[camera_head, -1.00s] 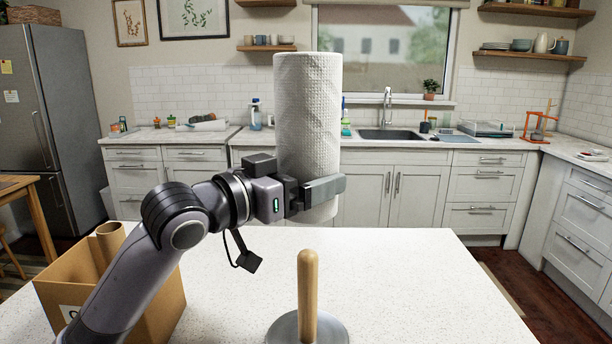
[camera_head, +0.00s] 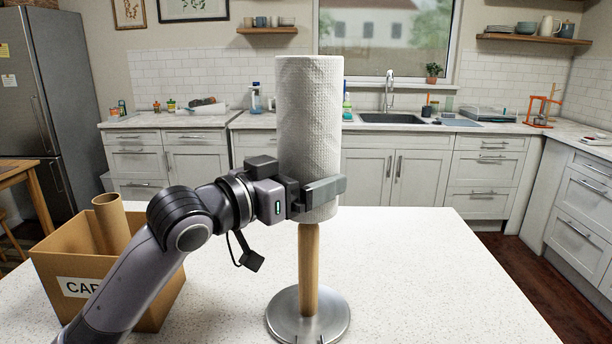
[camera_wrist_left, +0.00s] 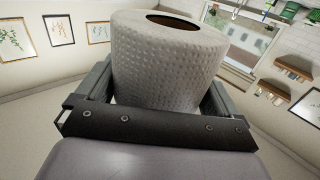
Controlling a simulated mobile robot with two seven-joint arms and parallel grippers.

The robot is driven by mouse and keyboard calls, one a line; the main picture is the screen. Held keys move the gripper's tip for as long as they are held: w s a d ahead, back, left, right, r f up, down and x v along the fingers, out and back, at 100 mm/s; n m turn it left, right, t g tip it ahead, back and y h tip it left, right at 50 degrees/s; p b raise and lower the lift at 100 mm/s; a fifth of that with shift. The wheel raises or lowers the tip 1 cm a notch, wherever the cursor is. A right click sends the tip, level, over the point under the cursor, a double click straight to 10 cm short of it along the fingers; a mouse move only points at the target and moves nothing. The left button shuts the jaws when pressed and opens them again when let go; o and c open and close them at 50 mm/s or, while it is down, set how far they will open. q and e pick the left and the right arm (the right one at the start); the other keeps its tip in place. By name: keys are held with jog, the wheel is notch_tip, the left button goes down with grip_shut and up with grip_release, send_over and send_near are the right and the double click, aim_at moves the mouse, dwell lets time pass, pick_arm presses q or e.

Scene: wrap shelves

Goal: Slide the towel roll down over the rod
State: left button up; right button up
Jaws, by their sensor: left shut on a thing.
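The white towel roll (camera_head: 309,120) stands upright in the head view, directly above the wooden rod (camera_head: 309,265). My left gripper (camera_head: 318,194) is shut on the roll near its lower end. The rod stands upright on a round metal base (camera_head: 285,318). Its top meets or passes behind the roll's lower edge; I cannot tell whether it is inside the core. In the left wrist view the roll (camera_wrist_left: 165,60) sits between the two fingers, with its dark core opening (camera_wrist_left: 175,21) at the top. My right gripper is not in view.
A cardboard box (camera_head: 165,295) with a brown tube (camera_head: 110,222) in it stands at the left on the white speckled counter (camera_head: 430,270). The counter right of the rod is clear. A sink (camera_head: 390,118) and cabinets are farther back.

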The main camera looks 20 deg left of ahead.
pick_arm(q)
jog(key=shift+p, duration=0.4)
dwell(0.5)
jog(key=shift+f, duration=0.15)
dwell(0.6)
jog(key=shift+f+b, duration=0.45)
jog(key=shift+f, duration=1.1)
jog(key=shift+f, duration=0.15)
jog(key=shift+f+b, duration=0.85)
jog(key=shift+f, duration=0.45)
jog(key=shift+f, duration=0.15)
